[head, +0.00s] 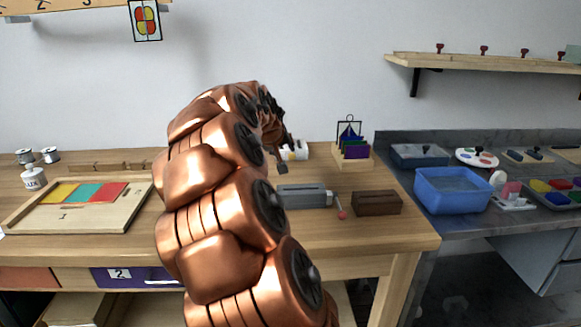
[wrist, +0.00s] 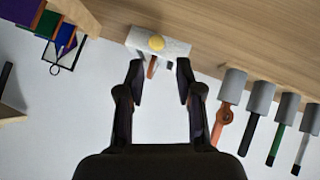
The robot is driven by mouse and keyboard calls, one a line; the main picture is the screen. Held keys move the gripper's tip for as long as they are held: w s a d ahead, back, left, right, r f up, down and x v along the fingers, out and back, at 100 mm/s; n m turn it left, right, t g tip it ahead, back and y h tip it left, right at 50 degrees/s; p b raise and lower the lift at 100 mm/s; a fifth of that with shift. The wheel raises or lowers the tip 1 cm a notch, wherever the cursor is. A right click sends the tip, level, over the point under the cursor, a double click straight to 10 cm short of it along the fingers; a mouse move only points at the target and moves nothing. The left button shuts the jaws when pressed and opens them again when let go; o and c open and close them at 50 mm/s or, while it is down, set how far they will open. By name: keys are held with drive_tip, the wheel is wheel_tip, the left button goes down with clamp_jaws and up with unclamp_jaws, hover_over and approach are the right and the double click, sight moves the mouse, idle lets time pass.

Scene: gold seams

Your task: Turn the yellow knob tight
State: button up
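The yellow knob (wrist: 157,43) is a small round knob on a white block (wrist: 135,38) in the wrist view. An orange-brown strip (wrist: 151,66) shows beside the block, between my fingers. My gripper (wrist: 160,72) is open and empty, its two fingers pointing toward the block and apart from the knob on either side. In the head view the white block (head: 299,151) stands at the back of the wooden table, partly hidden by my copper arm. My gripper is mostly hidden there.
Grey holders with tools (wrist: 231,88) stand to the right in the wrist view. A rack of coloured cards (head: 353,150) stands right of the block. A grey box with a red-knobbed lever (head: 303,196) and a brown wooden block (head: 376,203) are nearer the front.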

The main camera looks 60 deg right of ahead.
sight(291, 156)
drive_tip(key=shift+w+d+f, duration=0.1)
drive_tip(key=shift+d+f, duration=0.05)
drive_tip(key=shift+d, duration=0.55)
drive_tip(key=shift+w+d+f, duration=0.1)
drive_tip(key=shift+d+f, duration=0.15)
drive_tip(key=x, duration=0.4)
drive_tip(key=shift+d+f, duration=0.2)
drive_tip(key=shift+b+x, duration=0.35)
drive_tip(key=shift+x, duration=0.65)
clamp_jaws()
